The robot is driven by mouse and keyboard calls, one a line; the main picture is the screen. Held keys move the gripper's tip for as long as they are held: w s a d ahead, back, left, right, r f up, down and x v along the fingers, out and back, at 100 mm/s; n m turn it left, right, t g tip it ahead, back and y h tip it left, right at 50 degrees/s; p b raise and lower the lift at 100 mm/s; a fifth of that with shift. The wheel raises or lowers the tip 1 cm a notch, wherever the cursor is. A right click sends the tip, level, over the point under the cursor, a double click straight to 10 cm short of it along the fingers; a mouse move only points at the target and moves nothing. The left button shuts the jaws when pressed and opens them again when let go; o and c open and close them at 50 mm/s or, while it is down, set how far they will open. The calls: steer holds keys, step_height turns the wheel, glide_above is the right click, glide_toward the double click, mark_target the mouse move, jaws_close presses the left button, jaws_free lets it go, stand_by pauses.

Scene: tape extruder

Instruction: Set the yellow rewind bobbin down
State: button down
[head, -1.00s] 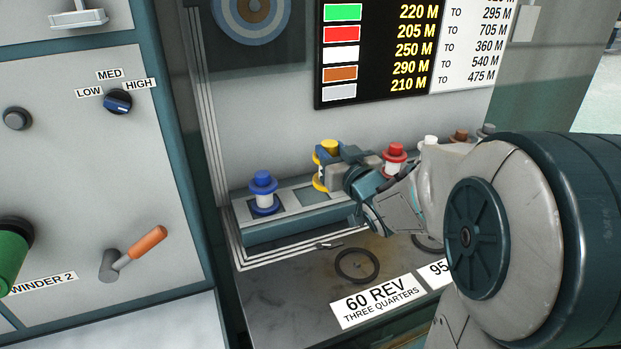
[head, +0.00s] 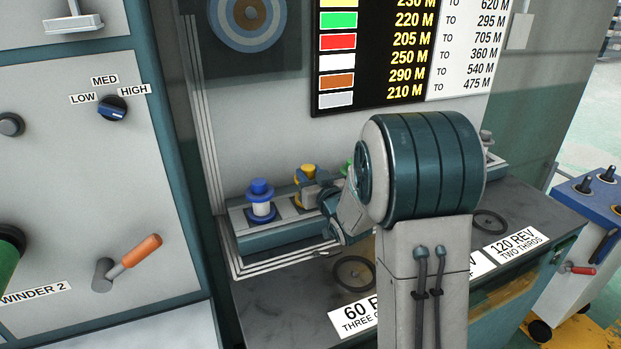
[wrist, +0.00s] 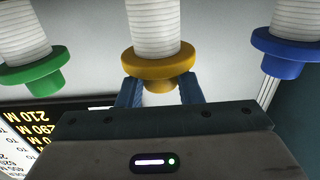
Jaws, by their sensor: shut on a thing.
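The yellow bobbin (head: 304,171) is upright at the rack (head: 275,236), between the blue bobbin (head: 260,200) and the green bobbin (head: 348,167). My gripper (head: 309,190) is shut on it. In the wrist view, which looks inverted, my gripper's two fingers (wrist: 160,90) sit on either side of the yellow bobbin's end (wrist: 158,62). The green bobbin (wrist: 32,76) and blue bobbin (wrist: 288,55) stand apart on either side of it. The yellow bobbin's base is mostly hidden by my gripper, so I cannot tell whether it touches the rack.
My arm hides the rack's middle. A grey-topped bobbin (head: 487,140) shows at its right end. Dark rings (head: 354,273) and white labels (head: 512,243) lie on the bench in front. The winder panel (head: 60,200) stands at the left, and a blue cart (head: 590,200) at the right.

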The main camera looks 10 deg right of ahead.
steer(key=shift+f, duration=0.2)
steer(key=shift+f, duration=0.2)
steer(key=c, duration=1)
jaws_free()
